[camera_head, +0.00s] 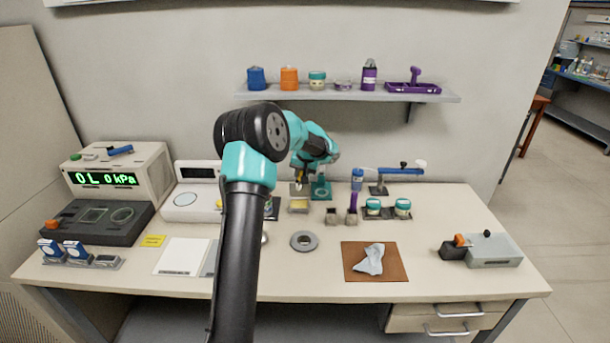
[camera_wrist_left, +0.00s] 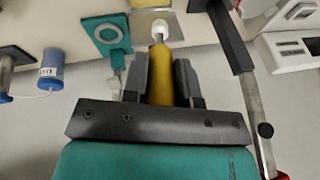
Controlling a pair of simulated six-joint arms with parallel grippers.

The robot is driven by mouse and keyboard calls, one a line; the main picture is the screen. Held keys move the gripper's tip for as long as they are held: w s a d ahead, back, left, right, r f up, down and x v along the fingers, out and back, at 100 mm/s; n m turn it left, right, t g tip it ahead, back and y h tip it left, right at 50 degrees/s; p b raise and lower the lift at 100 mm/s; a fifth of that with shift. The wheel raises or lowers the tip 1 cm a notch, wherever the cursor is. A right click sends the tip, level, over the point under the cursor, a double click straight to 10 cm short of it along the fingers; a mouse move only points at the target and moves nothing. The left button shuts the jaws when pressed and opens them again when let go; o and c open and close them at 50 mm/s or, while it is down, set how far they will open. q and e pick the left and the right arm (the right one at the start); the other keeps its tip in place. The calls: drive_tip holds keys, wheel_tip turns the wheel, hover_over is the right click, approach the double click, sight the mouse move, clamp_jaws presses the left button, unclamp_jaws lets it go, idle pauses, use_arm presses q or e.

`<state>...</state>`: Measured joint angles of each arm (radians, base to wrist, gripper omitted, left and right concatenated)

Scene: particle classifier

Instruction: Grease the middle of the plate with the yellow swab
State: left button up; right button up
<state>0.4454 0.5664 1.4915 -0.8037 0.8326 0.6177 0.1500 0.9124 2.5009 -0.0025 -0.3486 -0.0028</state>
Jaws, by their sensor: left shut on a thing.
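My left gripper (camera_wrist_left: 158,72) is shut on the yellow swab (camera_wrist_left: 160,80), whose white tip (camera_wrist_left: 160,31) points away from the jaws. In the head view the gripper (camera_head: 299,178) and the swab's yellow handle hang over the back middle of the table. A small metallic plate (camera_wrist_left: 180,22) lies by the white tip in the wrist view; I cannot tell whether they touch. In the head view a metallic piece with a yellow patch (camera_head: 298,205) lies below the gripper. My right gripper is not in view.
A teal fixture with a ring (camera_wrist_left: 108,34) stands beside the plate. A blue bottle (camera_head: 357,178), dark blocks and teal-lidded jars (camera_head: 402,206) stand to the right. A white scale (camera_head: 188,205) stands left. A brown mat (camera_head: 398,270) with a cloth lies in front.

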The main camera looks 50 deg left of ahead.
use_arm(q)
drive_tip(key=shift+f, duration=0.2)
drive_tip(key=shift+f, duration=2.85)
drive_tip(key=shift+f, duration=0.6)
drive_tip(key=shift+r, duration=0.15)
drive_tip(key=shift+r, duration=3.4)
drive_tip(key=shift+d, duration=0.15)
